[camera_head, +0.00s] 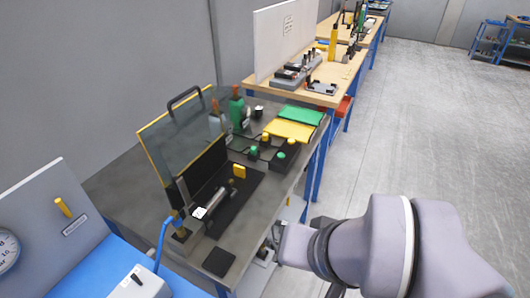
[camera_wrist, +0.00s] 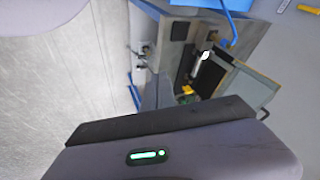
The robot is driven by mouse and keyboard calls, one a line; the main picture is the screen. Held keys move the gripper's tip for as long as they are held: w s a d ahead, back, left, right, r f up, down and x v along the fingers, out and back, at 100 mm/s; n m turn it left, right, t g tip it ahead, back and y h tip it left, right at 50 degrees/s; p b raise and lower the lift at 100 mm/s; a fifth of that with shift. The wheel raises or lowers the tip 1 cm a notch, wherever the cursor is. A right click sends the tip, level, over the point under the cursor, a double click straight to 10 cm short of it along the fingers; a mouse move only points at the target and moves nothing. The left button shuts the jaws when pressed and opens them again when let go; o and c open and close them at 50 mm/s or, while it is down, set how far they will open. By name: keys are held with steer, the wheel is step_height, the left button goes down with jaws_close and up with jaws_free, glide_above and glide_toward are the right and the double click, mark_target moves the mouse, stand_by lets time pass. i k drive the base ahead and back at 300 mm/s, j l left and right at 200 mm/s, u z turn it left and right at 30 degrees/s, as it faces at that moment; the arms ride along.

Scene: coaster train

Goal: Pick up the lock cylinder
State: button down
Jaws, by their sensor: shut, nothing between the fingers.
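A silvery cylindrical part (camera_head: 212,204), which looks like the lock cylinder, lies on a black fixture (camera_head: 238,203) at the front of the grey bench; it also shows in the wrist view (camera_wrist: 203,60). I cannot be sure of its identity at this size. In the head view my arm covers the lower right, and the fingertips are not clear.
A clear yellow-edged guard (camera_head: 180,137) stands raised behind the fixture. Black trays with green and yellow knobs (camera_head: 270,152), a yellow mat (camera_head: 289,130) and bottles (camera_head: 236,110) sit farther back. A blue bench (camera_head: 110,270) adjoins at left. Floor at right is clear.

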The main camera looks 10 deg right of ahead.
mark_target(203, 214)
steer(key=i+l+u, duration=0.1)
steer(key=u, duration=0.35)
steer(key=i+l+u, duration=0.1)
steer(key=u, duration=0.3)
steer(key=i+l+u, duration=0.2)
steer(key=u, duration=0.25)
steer(key=l+u, duration=0.2)
steer(key=u, duration=0.25)
steer(key=i+l+u, duration=0.1)
steer(key=l+u, duration=0.15)
steer(key=u, duration=0.2)
